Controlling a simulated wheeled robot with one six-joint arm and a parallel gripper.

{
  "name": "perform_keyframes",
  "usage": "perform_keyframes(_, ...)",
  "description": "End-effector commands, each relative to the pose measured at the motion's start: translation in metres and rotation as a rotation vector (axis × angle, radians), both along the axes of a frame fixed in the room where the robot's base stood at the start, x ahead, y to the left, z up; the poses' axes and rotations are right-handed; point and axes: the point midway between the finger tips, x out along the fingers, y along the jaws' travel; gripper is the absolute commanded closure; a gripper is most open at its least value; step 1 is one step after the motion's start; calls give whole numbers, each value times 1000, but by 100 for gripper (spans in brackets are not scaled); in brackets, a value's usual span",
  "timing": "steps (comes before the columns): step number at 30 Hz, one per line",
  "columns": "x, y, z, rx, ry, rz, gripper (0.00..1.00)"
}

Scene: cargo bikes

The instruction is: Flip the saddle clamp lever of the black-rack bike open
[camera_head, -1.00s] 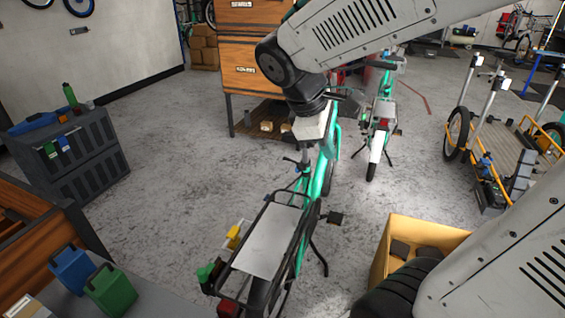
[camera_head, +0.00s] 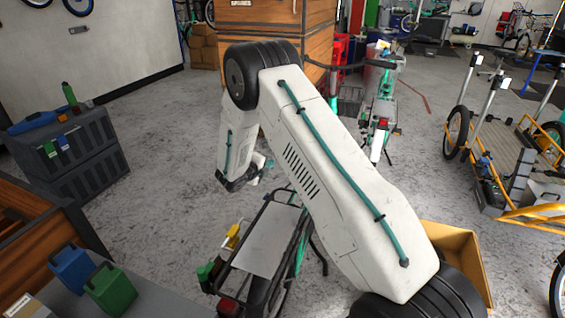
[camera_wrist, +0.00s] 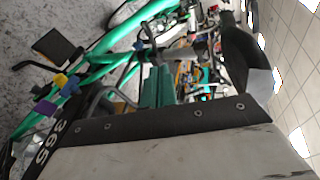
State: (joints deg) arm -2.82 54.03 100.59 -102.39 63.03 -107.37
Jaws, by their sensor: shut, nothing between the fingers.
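The black-rack bike (camera_head: 262,246) stands at the lower middle of the head view, with a pale plate on its rack. My arm hides its saddle and seat post there. My gripper (camera_head: 262,171) is left of the bike's front part, small and partly hidden by the wrist. In the wrist view, the teal fingers (camera_wrist: 156,87) are together and empty. A green bike frame (camera_wrist: 95,55) runs beyond them, and a dark saddle-like shape (camera_wrist: 245,55) is at the right. I cannot make out the saddle clamp lever for certain.
A second green bike (camera_head: 383,110) stands behind. An orange-brown cabinet (camera_head: 320,35) is at the back, a dark crate stack (camera_head: 85,160) at the left, and an open yellow box (camera_head: 460,255) at the right. Bare floor lies between the crates and the bike.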

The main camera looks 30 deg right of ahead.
Motion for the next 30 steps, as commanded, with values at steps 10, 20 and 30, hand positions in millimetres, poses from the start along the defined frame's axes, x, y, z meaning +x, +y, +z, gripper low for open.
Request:
perform_keyframes(10, 19, -4, -46, -79, 129, 122, 100)
perform_keyframes(20, 49, -60, -67, -77, 126, 118, 100)
perform_keyframes(30, 75, -103, -73, -77, 125, 120, 100)
